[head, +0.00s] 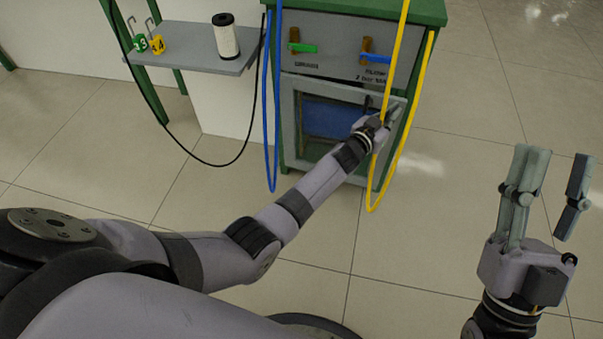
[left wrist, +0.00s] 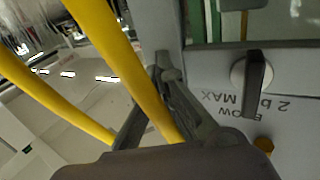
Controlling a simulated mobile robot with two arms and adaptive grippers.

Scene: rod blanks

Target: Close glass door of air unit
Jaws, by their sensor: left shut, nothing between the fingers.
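The air unit (head: 336,52) is a green and grey cabinet in the head view. Its glass door (head: 288,111) has a grey frame and a bluish pane in the lower part of the front. I cannot tell whether the door is fully shut. My left gripper (head: 394,110) is shut and empty at the door's upper right corner; contact is unclear. In the left wrist view its fingers (left wrist: 170,85) show beside the grey panel, partly behind a yellow hose. My right gripper (head: 553,176) is open and empty, at the right, away from the unit.
A yellow hose (head: 396,50) hangs across the unit's front beside my left gripper. A blue hose (head: 267,110) hangs at its left. Green and blue valve handles sit above the door. A grey shelf (head: 190,59) holds a white cylinder (head: 226,38). Floor in front is clear.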

